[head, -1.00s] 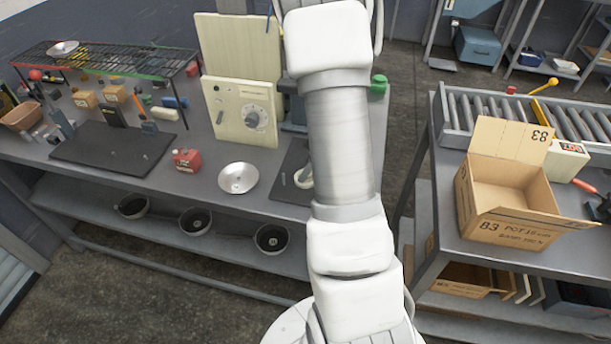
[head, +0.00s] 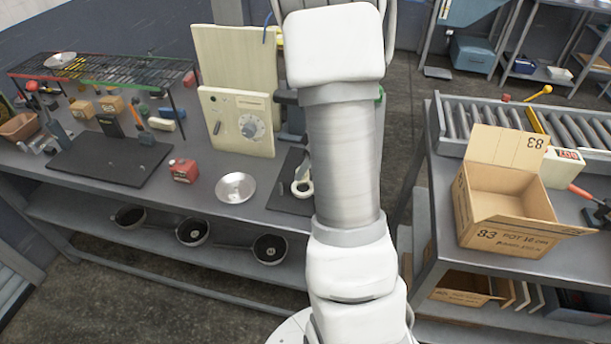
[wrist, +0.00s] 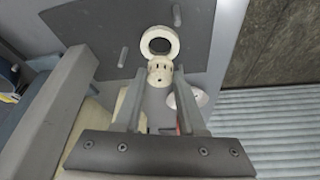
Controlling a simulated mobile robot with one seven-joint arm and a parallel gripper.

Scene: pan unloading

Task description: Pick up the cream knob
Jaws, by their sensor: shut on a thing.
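The cream knob (wrist: 160,73) is a small pale piece with dark holes, seen between my fingertips in the wrist view. My gripper (wrist: 159,80) is shut on it, one finger on each side. A pale ring (wrist: 158,42) lies just beyond the knob over the dark plate (wrist: 100,25); I cannot tell whether the two touch. In the head view the ring (head: 302,189) shows on the dark plate (head: 283,199), beside my arm. My arm hides my gripper and the knob there.
A cream panel with a dial (head: 237,140) stands behind the plate. A shiny round lid (head: 236,188) and a red block (head: 184,170) are to the left. Pans (head: 270,248) sit on the lower shelf. An open carton (head: 505,205) stands on the right table. Short pegs (wrist: 123,57) rise from the plate.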

